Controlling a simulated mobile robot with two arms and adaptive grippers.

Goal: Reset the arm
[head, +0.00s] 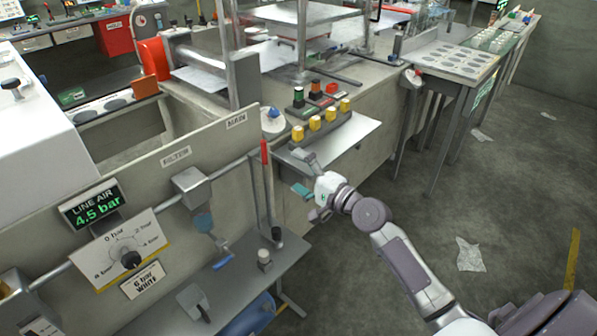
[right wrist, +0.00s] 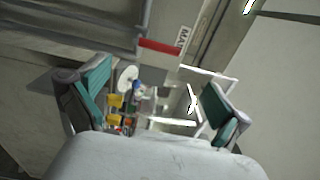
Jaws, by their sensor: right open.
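My right arm comes in from the lower right in the head view. My right gripper (head: 305,174) is open, beside the front edge of the small metal shelf that juts out below the yellow buttons. In the right wrist view my right gripper (right wrist: 155,105) shows its two teal-padded fingers wide apart. Nothing sits between the pads; the buttons and machine show farther off behind the gap. My left gripper is not in view.
A red lever (head: 264,152) stands left of the gripper. Yellow buttons (head: 315,123) sit above the metal shelf (head: 352,137). A pressure dial panel (head: 122,248) is at lower left. The floor (head: 500,200) at right is mostly clear, with a crumpled sheet (head: 470,254).

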